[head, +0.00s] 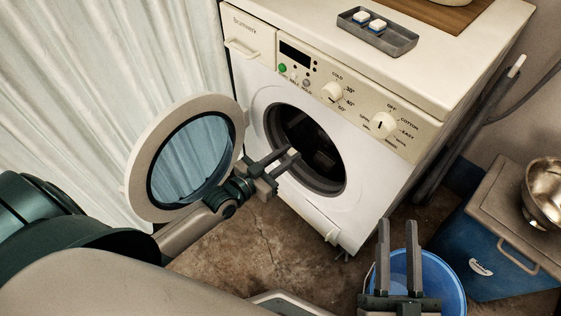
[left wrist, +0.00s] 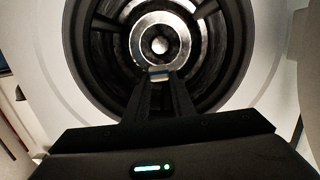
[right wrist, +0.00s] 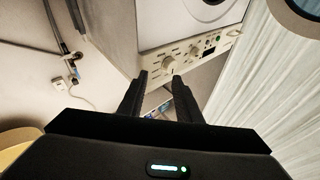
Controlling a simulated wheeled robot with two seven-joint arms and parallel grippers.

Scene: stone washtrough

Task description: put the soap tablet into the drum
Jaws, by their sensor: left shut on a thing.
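My left gripper (head: 289,156) is shut on a small white and blue soap tablet (left wrist: 159,73), held between its fingertips at the mouth of the washing machine's drum (head: 325,153). In the left wrist view the dark drum (left wrist: 118,48) surrounds the tablet and fingertips; how deep they reach is hard to tell. The round door (head: 140,165) stands open to the left, beside my left wrist. My right gripper (head: 399,240) is open and empty above a blue bucket (head: 447,280); its parted fingers also show in the right wrist view (right wrist: 159,80).
A grey tray (head: 400,42) with two more tablets (head: 369,22) lies on the washing machine (head: 440,80). A blue box (head: 480,240) with a metal bowl (head: 545,190) on its lid stands at the right. A pale curtain (head: 80,80) hangs at the left.

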